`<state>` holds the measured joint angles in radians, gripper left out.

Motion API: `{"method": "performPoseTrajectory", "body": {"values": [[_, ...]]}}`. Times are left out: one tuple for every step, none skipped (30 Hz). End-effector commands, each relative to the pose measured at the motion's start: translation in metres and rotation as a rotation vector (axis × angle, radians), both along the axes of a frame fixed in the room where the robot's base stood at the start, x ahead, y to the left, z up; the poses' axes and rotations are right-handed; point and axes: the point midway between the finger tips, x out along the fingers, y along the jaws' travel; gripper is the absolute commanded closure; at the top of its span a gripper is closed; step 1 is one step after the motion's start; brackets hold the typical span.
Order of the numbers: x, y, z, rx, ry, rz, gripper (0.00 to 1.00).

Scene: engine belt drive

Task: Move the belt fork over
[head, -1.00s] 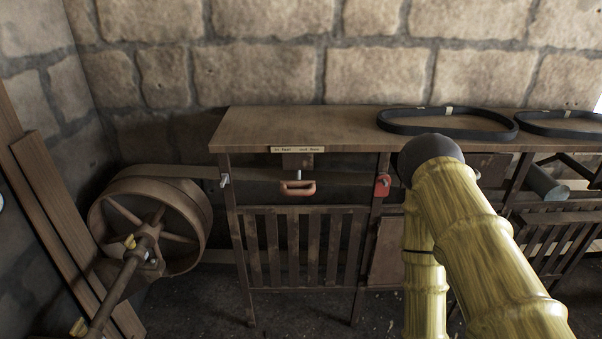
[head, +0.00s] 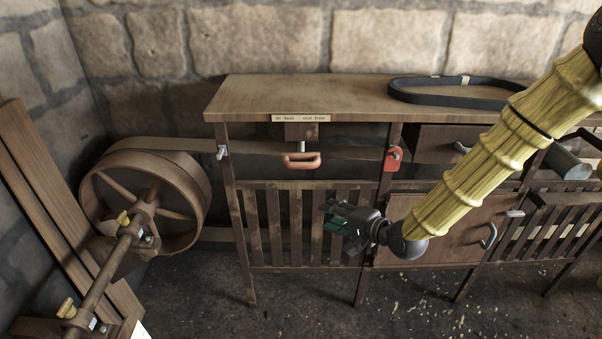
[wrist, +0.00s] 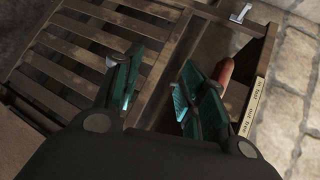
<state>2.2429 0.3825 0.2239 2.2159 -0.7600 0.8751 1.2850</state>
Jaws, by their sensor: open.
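The belt fork shows as an orange-red handle (head: 301,160) hanging under the bench top, below a small lettered label (head: 300,118). The flat belt (head: 345,153) runs behind it from the large pulley wheel (head: 145,202) on the left. My gripper (head: 332,218) is in front of the slatted guard, below and to the right of the handle. It is open and empty, apart from the handle. In the wrist view my gripper (wrist: 155,85) has its teal pads spread, and part of the handle (wrist: 224,74) shows behind the right finger.
A red piece (head: 393,158) sits on the bench leg right of the handle. A black belt loop (head: 450,94) lies on the bench top (head: 260,95). The slatted guard (head: 258,225) stands below the handle. A cabinet door (head: 450,230) is behind my arm.

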Motion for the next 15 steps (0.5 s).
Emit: {"method": "performPoseTrajectory", "body": {"values": [[0.013,0.002,0.023,0.06,-0.027,-0.002,0.58],[0.019,0.003,0.036,0.094,-0.037,-0.001,0.58],[0.025,0.006,0.052,0.133,-0.048,0.002,0.58],[0.028,0.007,0.062,0.159,-0.054,0.007,0.58],[0.031,0.008,0.071,0.181,-0.058,0.008,0.58],[0.034,0.009,0.081,0.204,-0.064,0.013,0.58],[0.036,0.009,0.087,0.22,-0.067,0.015,0.58],[0.037,0.01,0.092,0.231,-0.069,0.016,0.58],[0.039,0.011,0.096,0.242,-0.072,0.019,0.58],[0.039,0.012,0.098,0.248,-0.072,0.021,0.58],[0.04,0.013,0.1,0.252,-0.072,0.022,0.58],[0.042,0.014,0.1,0.253,-0.072,0.022,0.58],[0.043,0.015,0.1,0.253,-0.072,0.022,0.58],[0.045,0.017,0.1,0.253,-0.072,0.022,0.58],[0.047,0.02,0.099,0.252,-0.072,0.023,0.58]]}}
